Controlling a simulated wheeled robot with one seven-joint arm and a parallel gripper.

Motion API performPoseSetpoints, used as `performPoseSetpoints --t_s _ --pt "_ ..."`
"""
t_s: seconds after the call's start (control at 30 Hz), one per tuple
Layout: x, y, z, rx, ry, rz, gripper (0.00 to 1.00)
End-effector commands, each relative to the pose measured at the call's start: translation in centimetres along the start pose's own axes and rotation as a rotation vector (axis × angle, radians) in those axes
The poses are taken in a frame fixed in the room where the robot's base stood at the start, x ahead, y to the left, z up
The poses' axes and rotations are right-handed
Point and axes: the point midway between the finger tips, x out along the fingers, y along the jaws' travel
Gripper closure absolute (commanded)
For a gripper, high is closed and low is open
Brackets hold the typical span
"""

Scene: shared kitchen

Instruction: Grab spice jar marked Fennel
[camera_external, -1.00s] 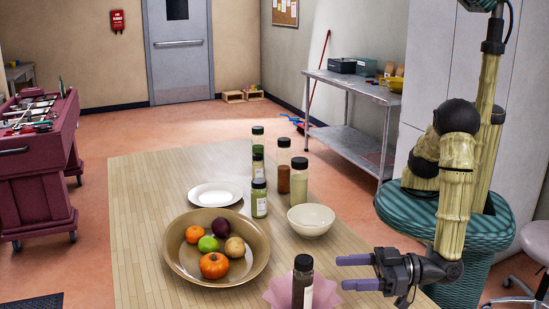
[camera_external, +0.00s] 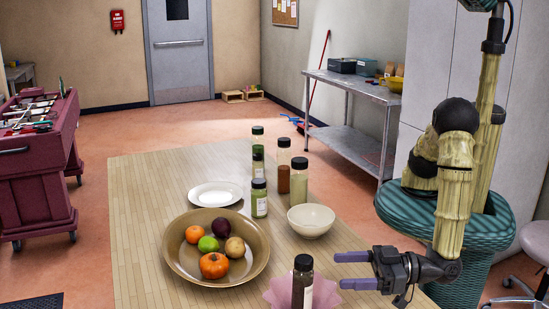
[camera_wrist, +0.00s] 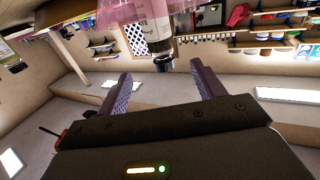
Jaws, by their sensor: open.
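Several spice jars with dark lids stand on the wooden table; their labels are too small to read, so I cannot tell which is Fennel. In the wrist view, upside down, the jar (camera_wrist: 157,30) shows beyond and between the fingertips of my gripper (camera_wrist: 158,70). Farther back are a pale green jar (camera_external: 259,204), a red-brown jar (camera_external: 284,180) and a pale jar (camera_external: 299,183).
A cream bowl (camera_external: 311,221) stands behind my gripper. A brass bowl (camera_external: 178,265) of fruit and vegetables is at left, with a white plate (camera_external: 215,195) behind it. The table's left strip is clear.

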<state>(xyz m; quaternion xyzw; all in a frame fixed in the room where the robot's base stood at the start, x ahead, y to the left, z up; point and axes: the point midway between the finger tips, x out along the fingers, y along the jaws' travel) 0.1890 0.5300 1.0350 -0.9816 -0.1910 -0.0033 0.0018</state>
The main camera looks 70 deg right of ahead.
Motion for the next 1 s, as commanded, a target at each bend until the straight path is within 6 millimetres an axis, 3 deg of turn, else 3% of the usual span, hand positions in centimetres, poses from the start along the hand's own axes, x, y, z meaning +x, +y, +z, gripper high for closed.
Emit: performPoseSetpoints --t_s 0.3,0.43,0.57,0.73,0.9,1.0 --pt "8.0 4.7 -8.6 0.063 0.132 0.176 0.32" --pt "11.2 8.1 -9.9 0.068 0.168 0.290 0.32" --pt "13.9 13.0 -7.9 0.049 0.158 0.466 0.32" --pt "16.5 21.2 -3.9 0.015 0.109 0.769 0.32" --pt "17.4 30.1 0.5 -0.010 0.033 1.107 0.32" --pt "17.3 32.8 1.7 -0.010 0.004 1.221 0.32"
